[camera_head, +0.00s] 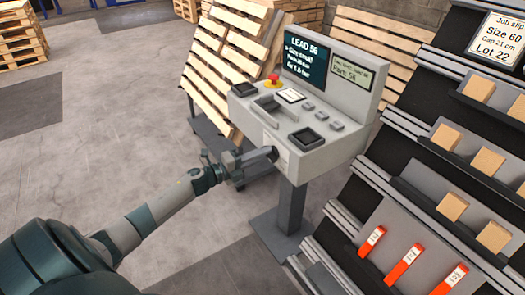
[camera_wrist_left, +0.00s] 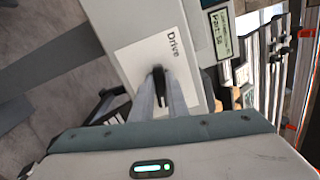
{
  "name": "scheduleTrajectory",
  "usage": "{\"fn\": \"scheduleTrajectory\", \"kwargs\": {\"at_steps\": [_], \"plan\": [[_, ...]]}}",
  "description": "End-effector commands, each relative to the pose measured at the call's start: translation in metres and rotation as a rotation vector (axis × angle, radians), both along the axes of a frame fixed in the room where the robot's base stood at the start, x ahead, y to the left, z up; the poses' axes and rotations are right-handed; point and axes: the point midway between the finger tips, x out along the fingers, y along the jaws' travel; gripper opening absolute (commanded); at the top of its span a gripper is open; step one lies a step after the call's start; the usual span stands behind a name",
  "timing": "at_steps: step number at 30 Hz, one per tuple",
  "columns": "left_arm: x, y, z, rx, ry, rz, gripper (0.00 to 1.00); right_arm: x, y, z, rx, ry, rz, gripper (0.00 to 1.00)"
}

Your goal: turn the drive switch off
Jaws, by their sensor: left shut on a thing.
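The control console (camera_head: 318,95) stands on a grey post, with screens at its back and buttons on its sloped top. The drive switch (camera_wrist_left: 158,73) is a dark knob on a white plate marked "Drive" (camera_wrist_left: 180,50) on the console's side, seen in the left wrist view. My left gripper (camera_head: 262,157) is at the near left face of the console, and its fingers also show in the left wrist view (camera_wrist_left: 160,92). They are shut on the dark switch knob. The fingers hide part of the knob, and I cannot tell its set position. My right gripper is not in view.
A red stop button (camera_head: 273,79) sits on the console top. A rack (camera_head: 455,175) with wooden blocks and orange-red pieces stands close on the right. Wooden pallets (camera_head: 228,65) lean behind the console.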

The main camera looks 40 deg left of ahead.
Motion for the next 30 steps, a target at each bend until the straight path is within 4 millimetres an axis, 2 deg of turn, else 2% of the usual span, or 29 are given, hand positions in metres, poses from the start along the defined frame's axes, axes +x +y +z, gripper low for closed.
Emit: {"fn": "scheduleTrajectory", "kwargs": {"at_steps": [12,26,27,29,30], "plan": [[0.0,0.001,-0.002,-0.191,0.08,0.002,0.0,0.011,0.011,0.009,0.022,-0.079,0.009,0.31],[0.0,0.001,-0.003,-0.21,0.088,0.002,0.0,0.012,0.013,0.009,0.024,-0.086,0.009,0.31],[0.0,0.001,-0.003,-0.21,0.088,0.002,0.17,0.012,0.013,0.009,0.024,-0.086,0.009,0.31],[0.0,0.001,-0.003,-0.21,0.087,0.002,0.31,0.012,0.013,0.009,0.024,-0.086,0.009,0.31],[0.0,0.001,-0.003,-0.209,0.088,0.001,0.33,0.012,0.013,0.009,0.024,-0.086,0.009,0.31]]}}
